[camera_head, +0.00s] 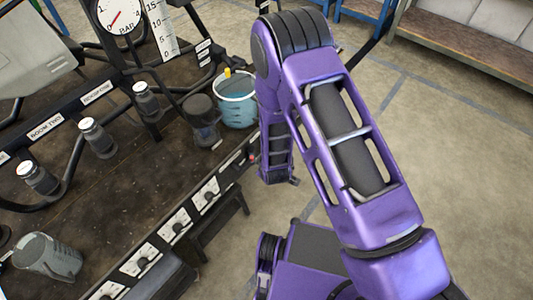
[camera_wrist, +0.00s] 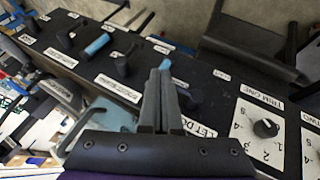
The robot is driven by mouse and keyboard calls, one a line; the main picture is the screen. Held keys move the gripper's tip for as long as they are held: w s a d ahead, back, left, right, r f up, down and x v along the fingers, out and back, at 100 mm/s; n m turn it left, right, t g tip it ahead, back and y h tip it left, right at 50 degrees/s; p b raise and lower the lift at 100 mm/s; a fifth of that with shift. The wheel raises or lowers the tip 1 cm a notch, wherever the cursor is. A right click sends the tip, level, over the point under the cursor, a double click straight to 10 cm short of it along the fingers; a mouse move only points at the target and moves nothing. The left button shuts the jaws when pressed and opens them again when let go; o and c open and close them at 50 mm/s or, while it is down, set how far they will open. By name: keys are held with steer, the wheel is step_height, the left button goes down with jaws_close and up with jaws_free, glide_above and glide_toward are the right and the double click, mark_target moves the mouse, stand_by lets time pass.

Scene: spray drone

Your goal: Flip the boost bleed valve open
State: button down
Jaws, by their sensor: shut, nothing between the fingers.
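In the wrist view my gripper (camera_wrist: 159,78) is shut and empty, its dark fingers pointing up the picture over a black panel (camera_wrist: 60,62). A blue-handled lever (camera_wrist: 97,45) sits on the panel up and left of the fingertips. Another blue piece (camera_wrist: 165,64) shows right by the fingertips; I cannot tell whether they touch it. Black handles (camera_wrist: 122,66) stand between and around these. The white labels beside them are too small to read, so I cannot tell which one is the boost bleed valve. In the head view the gripper is hidden.
The wrist view shows a trim dial (camera_wrist: 266,128) at right and a grey bracket (camera_wrist: 66,95) at left. In the head view a bench (camera_head: 90,215) holds a gauge (camera_head: 120,14), a blue bucket (camera_head: 236,98), a grey cup (camera_head: 48,257) and several small bottles. Open floor (camera_head: 450,150) lies right.

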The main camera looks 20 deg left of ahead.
steer(key=w+a+f+b, duration=0.1)
steer(key=w+a+f, duration=0.1)
steer(key=w+f, duration=0.6)
steer(key=shift+w+b, duration=0.3)
steer(key=shift+w, duration=0.35)
steer(key=shift+s, duration=0.1)
